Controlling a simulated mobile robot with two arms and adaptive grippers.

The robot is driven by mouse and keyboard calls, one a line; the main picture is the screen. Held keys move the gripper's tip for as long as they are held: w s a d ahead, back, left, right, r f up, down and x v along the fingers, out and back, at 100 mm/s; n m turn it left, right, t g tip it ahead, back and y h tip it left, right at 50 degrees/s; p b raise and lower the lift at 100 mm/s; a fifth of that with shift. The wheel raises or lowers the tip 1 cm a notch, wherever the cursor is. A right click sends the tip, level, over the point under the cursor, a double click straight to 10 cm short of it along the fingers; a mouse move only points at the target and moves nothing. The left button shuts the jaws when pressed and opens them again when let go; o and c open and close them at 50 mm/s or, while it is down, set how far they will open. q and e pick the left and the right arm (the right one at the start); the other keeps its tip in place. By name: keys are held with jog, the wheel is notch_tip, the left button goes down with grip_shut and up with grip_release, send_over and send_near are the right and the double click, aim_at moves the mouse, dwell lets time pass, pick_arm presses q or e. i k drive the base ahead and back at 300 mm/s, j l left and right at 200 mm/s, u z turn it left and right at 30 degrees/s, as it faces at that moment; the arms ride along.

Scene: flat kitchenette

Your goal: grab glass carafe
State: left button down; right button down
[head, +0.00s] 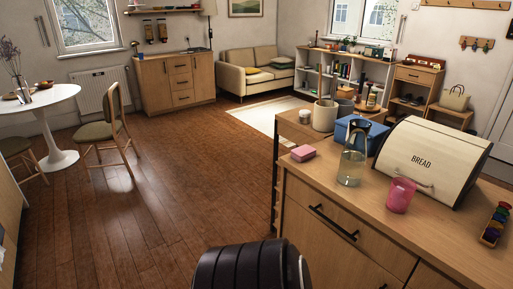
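The glass carafe (351,168) stands upright on the wooden counter, near its left part. It is clear, with a narrow neck and a wider lower body. The blue box stands close behind it and the pink glass is to its right, nearer the front. Neither of my grippers can be made out in the head view. A dark, rounded part of my own body shows at the bottom middle, below and left of the carafe and apart from it.
On the counter (446,235) are a pink box (303,153), a pink glass (400,195), a blue box (369,131), a cream bread box (433,160) and a tray of coloured items (495,225). Cups stand behind. Open wooden floor (150,215) lies left, with a chair (104,130) and white table (50,98).

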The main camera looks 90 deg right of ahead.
aim_at(354, 155)
jog(key=z, duration=3.85)
jog(key=k+z, duration=0.2)
jog(key=z, duration=0.15)
